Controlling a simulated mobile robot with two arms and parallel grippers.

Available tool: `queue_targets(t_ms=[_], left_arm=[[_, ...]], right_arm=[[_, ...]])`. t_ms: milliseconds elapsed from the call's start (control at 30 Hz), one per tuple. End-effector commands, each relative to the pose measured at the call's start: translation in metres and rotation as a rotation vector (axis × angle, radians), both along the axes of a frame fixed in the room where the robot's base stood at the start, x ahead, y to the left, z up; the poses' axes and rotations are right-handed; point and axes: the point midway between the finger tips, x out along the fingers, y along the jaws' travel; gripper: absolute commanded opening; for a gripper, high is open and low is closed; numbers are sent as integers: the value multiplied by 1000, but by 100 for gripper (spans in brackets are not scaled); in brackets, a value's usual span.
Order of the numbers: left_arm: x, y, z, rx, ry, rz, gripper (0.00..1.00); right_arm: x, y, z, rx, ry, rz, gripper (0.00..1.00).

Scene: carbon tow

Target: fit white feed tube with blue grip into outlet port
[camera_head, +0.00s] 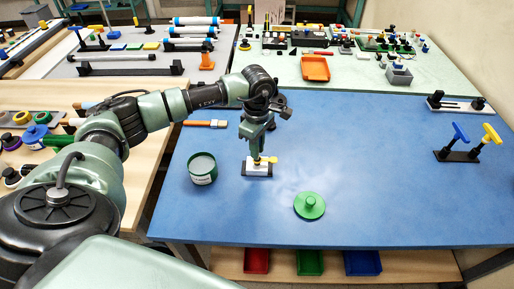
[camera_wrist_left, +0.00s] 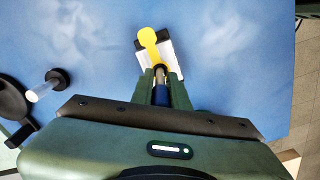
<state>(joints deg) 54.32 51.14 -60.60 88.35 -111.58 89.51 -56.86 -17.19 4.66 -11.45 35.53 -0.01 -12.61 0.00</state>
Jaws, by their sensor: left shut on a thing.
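My left gripper (camera_head: 257,157) points down at the blue table, right above a small white block on a black base (camera_head: 257,170). It is shut on the blue grip (camera_wrist_left: 162,93) of the feed tube, which shows between its fingers in the left wrist view (camera_wrist_left: 163,80). The white tube is mostly hidden by the fingers. A yellow lever (camera_wrist_left: 148,40) lies across the white block (camera_wrist_left: 171,55); it also shows in the head view (camera_head: 269,159). The port opening is hidden, so I cannot tell whether the tube is inside it. My right gripper is not in view.
A dark green can (camera_head: 203,170) stands left of the block. A round green lid with a knob (camera_head: 309,206) lies to the front right. A brush (camera_head: 205,123) lies behind. Blue and yellow T-handles (camera_head: 459,132) stand at the right. The table's middle right is clear.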

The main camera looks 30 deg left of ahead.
Motion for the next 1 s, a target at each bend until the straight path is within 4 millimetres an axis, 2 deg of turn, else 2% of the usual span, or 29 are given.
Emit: queue_targets(t_ms=[233,267,333,733,1000], left_arm=[[-1,0,-3,1,4,-1,0],[-1,0,-3,1,4,-1,21],[-1,0,-3,1,4,-1,41],[0,0,3,0,0,0,41],[0,0,45,0,-2,-1,41]], right_arm=[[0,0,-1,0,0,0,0],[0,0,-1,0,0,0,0],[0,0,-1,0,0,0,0],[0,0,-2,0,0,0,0],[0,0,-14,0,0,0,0]])
